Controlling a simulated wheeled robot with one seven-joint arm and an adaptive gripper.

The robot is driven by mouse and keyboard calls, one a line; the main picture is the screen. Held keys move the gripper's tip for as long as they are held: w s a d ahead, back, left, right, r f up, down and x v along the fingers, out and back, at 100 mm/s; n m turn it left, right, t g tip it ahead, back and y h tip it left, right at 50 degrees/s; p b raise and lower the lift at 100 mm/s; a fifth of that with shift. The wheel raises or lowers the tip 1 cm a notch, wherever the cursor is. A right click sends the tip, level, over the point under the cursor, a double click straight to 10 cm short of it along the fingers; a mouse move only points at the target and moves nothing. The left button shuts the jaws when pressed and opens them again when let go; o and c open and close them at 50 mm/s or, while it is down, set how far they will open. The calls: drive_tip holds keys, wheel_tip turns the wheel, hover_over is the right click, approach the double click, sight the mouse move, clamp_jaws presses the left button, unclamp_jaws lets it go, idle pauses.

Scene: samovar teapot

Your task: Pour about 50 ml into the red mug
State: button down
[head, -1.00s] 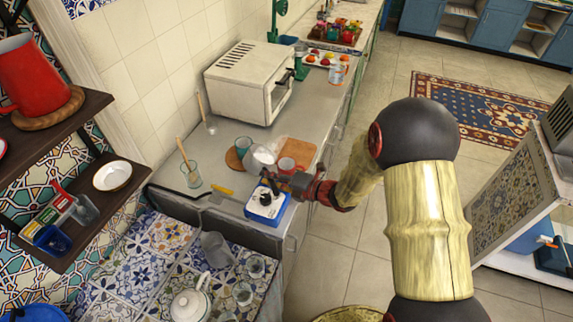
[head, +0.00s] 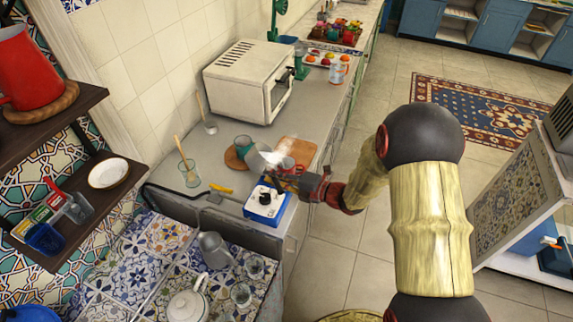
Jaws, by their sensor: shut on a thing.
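My gripper (head: 284,180) reaches in from the right, low over the counter, and is shut on a pale, see-through vessel (head: 262,157). The vessel is tilted, with its upper end toward the red mug. The grip itself is small and partly hidden. I cannot tell whether any liquid is flowing or how full the mug is.
A blue-and-white box with a black knob (head: 264,202) stands just in front of my gripper. A teal cup (head: 243,146) stands on a round board behind the vessel. A glass with a spoon (head: 189,172) is at left. A white oven (head: 249,80) stands behind.

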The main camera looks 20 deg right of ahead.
drive_tip(key=shift+d+b, duration=0.3)
drive_tip(key=shift+d, duration=0.1)
idle(0.3)
drive_tip(key=shift+d+r+m+t+y+b, duration=0.35)
drive_tip(key=shift+r+m+y+b, duration=0.2)
drive_tip(key=shift+b, duration=0.45)
idle(0.7)
drive_tip(key=n+p, duration=0.1)
drive_tip(key=p, duration=0.1)
drive_tip(key=shift+a+h+p, duration=0.35)
drive_tip(key=shift+p, duration=0.05)
drive_tip(key=a+r+n+g+h+p, duration=0.1)
drive_tip(key=p, duration=0.2)
drive_tip(key=shift+a, duration=0.1)
drive_tip(key=shift+a+f+n+g+h, duration=0.25)
drive_tip(key=shift+a+f+n+h, duration=0.4)
drive_tip(key=shift+a+f, duration=0.3)
drive_tip(key=shift+s+a+r+n+h+p, duration=0.1)
drive_tip(key=shift+a+r+n+h+p, duration=0.1)
drive_tip(key=shift+a+h, duration=0.25)
drive_tip(key=shift+a+r+n+h+p, duration=0.1)
drive_tip(key=shift+a+r+h+p, duration=0.1)
drive_tip(key=shift+a, duration=0.35)
drive_tip(key=shift+a+f+b, duration=0.15)
drive_tip(key=shift+f+b, duration=0.2)
drive_tip(key=shift+b, duration=0.05)
drive_tip(key=shift+a+h, duration=0.15)
drive_tip(key=shift+h, duration=0.35)
